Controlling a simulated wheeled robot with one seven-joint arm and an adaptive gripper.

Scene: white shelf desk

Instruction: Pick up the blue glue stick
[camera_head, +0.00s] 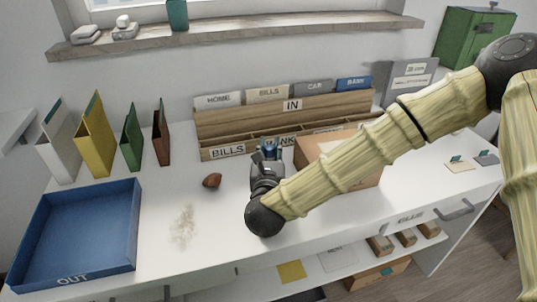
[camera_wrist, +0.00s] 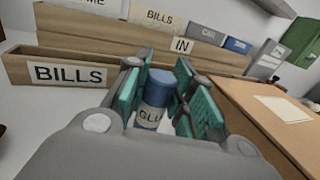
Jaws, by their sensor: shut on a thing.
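The blue glue stick (camera_wrist: 154,101) stands upright between the teal-padded fingers of my gripper (camera_wrist: 163,103) in the wrist view. Its cap is blue and its white label reads "GLU". The fingers are shut on it, one on each side. In the head view my gripper (camera_head: 268,153) is over the white desk, in front of the wooden "IN" organizer, and only a bit of blue shows between its fingers. The base of the glue stick is hidden by the gripper body, so I cannot tell whether it touches the desk.
The wooden organizer (camera_head: 222,127) with labelled folders stands behind my gripper. A cardboard box (camera_head: 368,178) is close on the right. A brown lump (camera_head: 212,180) lies to the left. A blue "OUT" tray (camera_head: 128,236) and upright binders (camera_head: 95,139) stand further left. The front-left desk surface is mostly clear.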

